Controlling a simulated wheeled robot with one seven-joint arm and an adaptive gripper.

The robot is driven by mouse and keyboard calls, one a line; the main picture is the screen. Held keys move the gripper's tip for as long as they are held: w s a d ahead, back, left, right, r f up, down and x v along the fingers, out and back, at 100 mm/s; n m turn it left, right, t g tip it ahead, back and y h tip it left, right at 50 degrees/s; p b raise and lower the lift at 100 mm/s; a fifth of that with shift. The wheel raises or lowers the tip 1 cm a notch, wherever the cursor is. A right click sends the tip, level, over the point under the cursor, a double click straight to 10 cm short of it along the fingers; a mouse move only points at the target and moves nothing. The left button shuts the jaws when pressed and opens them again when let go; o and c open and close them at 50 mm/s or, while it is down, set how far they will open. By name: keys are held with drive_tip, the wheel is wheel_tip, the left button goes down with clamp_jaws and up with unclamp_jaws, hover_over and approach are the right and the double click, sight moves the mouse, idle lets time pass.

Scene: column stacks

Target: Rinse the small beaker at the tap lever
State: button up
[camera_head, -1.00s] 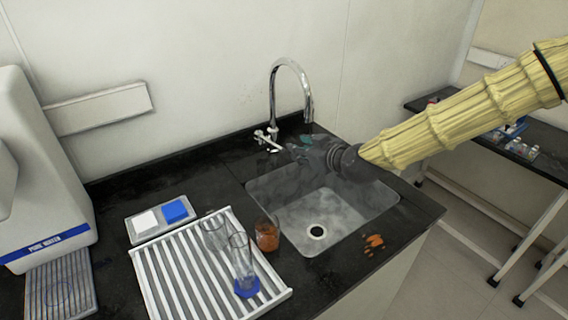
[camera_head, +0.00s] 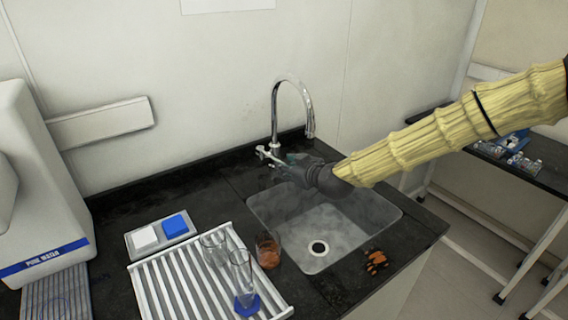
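The tap (camera_head: 277,112) is a chrome gooseneck behind the sink, with its lever (camera_head: 264,152) low on the left of its base. My gripper (camera_head: 276,167) reaches in from the right over the back of the sink. Its dark fingers are close to the lever; whether they touch it is unclear, as is whether they are open or shut. A small beaker with orange-brown contents (camera_head: 268,252) stands between the drying rack and the sink. A clear beaker (camera_head: 213,243) stands on the rack. I cannot tell which is the small beaker to rinse.
The white ribbed rack (camera_head: 170,290) also holds a tall cylinder with a blue base (camera_head: 242,280). A tray (camera_head: 160,236) with white and blue blocks lies behind it. An orange-and-black item (camera_head: 375,262) lies right of the sink (camera_head: 350,250). A water unit (camera_head: 40,190) stands left.

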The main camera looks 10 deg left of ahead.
sight(271, 156)
drive_tip(key=shift+x, duration=1.4)
clamp_jaws()
